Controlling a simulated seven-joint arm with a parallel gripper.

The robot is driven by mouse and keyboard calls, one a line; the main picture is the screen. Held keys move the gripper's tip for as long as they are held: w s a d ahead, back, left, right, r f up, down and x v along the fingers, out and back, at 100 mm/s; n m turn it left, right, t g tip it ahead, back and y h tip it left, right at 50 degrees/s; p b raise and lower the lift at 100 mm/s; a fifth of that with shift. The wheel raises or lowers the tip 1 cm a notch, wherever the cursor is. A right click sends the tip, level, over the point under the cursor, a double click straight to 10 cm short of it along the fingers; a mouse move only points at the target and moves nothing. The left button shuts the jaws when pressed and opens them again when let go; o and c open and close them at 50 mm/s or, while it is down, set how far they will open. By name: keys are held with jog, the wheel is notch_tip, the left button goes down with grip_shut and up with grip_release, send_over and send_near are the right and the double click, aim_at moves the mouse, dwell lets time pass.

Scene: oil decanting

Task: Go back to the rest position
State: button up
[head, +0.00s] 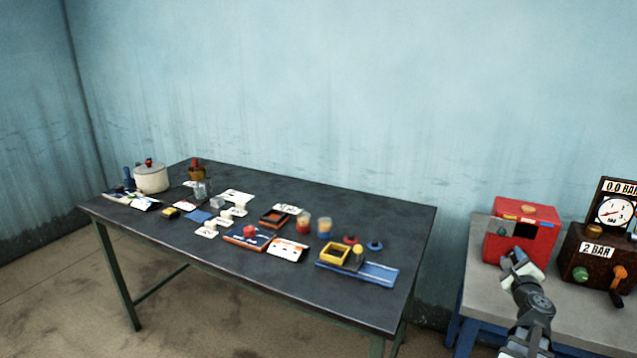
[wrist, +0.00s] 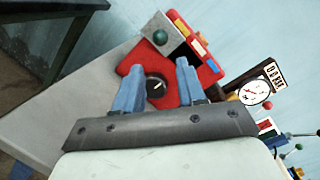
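My gripper (head: 513,258) is at the front of a red box (head: 530,212) on the grey side table, at the right in the head view. In the wrist view my gripper (wrist: 159,68) has its two blue fingers spread apart, with nothing held between them. A black round knob (wrist: 156,86) with a white mark on the red box (wrist: 203,74) shows between the fingers. Whether the fingers touch the knob or the box cannot be told. In the head view my gripper and wrist hide part of the box's front.
A dark box with a gauge (head: 613,212), a "2 BAR" label, a green knob (head: 580,274) and an orange handle (head: 618,276) stands right of the red box. The dark table (head: 330,305) at left holds a pot (head: 151,179), jars, trays and cards. A gap separates the tables.

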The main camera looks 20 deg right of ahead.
jog(key=w+a+f+y, duration=0.1)
jog(key=a+f, duration=0.1)
jog(key=w+a+f+n+y, duration=0.1)
jog(key=w+a+f, duration=0.1)
jog(key=a+f, duration=0.1)
jog(key=w+a+f+n+y, duration=0.1)
jog(key=w+a+f, duration=0.1)
jog(key=a+f, duration=0.1)
jog(key=shift+w, duration=0.2)
jog(key=s+a+f+n+g+y, duration=0.3)
jog(key=a+f, duration=0.4)
jog(key=f, duration=0.6)
jog(key=a+f+n+g+y, duration=0.15)
jog(key=a+f+n, duration=0.5)
jog(key=f, duration=0.65)
jog(key=s+a+f+n+g+y, duration=0.15)
jog(key=a+f+n+g, duration=0.25)
jog(key=a+f, duration=0.55)
jog(key=s+a+f+n+g+y, duration=0.1)
jog(key=s+a+f+n+g, duration=0.35)
jog(key=a, duration=0.45)
jog(key=s+a+f+n+g+y, duration=0.1)
jog(key=s+a+f+n+y, duration=0.1)
jog(key=s+a+f+n, duration=0.35)
jog(key=s+a+f+n+g+h, duration=0.1)
jog(key=s+a+n+g, duration=0.5)
jog(key=s+a, duration=0.6)
jog(key=shift+s+a+g+h, duration=0.4)
jog(key=shift+s+g, duration=0.5)
jog(key=shift+s, duration=1.35)
